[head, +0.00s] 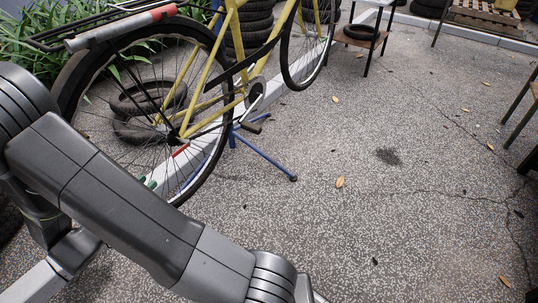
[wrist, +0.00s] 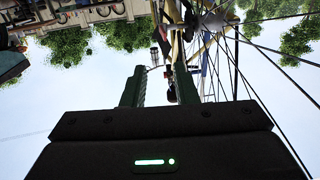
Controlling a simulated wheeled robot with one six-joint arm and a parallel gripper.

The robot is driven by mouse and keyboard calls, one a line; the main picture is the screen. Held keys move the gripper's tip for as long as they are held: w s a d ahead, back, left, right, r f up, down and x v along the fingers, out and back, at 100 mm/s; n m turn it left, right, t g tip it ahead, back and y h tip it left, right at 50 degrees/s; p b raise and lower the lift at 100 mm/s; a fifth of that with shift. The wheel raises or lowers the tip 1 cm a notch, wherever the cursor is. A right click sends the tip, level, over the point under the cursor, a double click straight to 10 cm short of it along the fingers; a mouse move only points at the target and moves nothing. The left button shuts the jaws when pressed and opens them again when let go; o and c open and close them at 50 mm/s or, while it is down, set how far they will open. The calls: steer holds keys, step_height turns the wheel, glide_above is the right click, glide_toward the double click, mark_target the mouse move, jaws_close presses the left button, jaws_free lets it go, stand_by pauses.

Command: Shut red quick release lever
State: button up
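The red quick release lever (head: 181,150) shows as a short red bar at the rear hub of the yellow bicycle (head: 228,75), angled outward, down and to the left. My gripper's green fingertips (head: 150,184) show just below and left of it, mostly hidden behind my arm. In the wrist view my gripper (wrist: 160,72) has its two fingers apart, with sky and small dark parts showing between them. The wheel hub (wrist: 206,22) is beyond and right of the fingers there. I cannot make out the lever clearly in the wrist view or see any contact with it.
Thin spokes (wrist: 240,60) of the rear wheel (head: 70,85) pass close to the right of my gripper. A blue stand leg (head: 268,157) reaches onto the paving. Stacked tyres (head: 146,112) lie behind the wheel. The paving (head: 400,220) to the right is mostly clear.

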steer(key=b+x, duration=0.3)
steer(key=x, duration=1)
steer(key=shift+f, duration=0.15)
steer(key=n+g+y, duration=0.6)
steer(key=n+y, duration=1.2)
steer(key=y, duration=0.6)
glide_toward(188, 145)
steer(key=shift+w+a, duration=1.25)
steer(key=shift+w, duration=0.4)
steer(key=s+d+h+p, duration=0.1)
steer(key=s+d, duration=0.1)
steer(key=d, duration=0.4)
steer(key=s+d+h+p, duration=0.1)
steer(key=s+d, duration=0.1)
steer(key=d, duration=0.5)
steer(key=shift+s+d+m+t+p, duration=0.3)
steer(key=shift+s+m+p, duration=0.1)
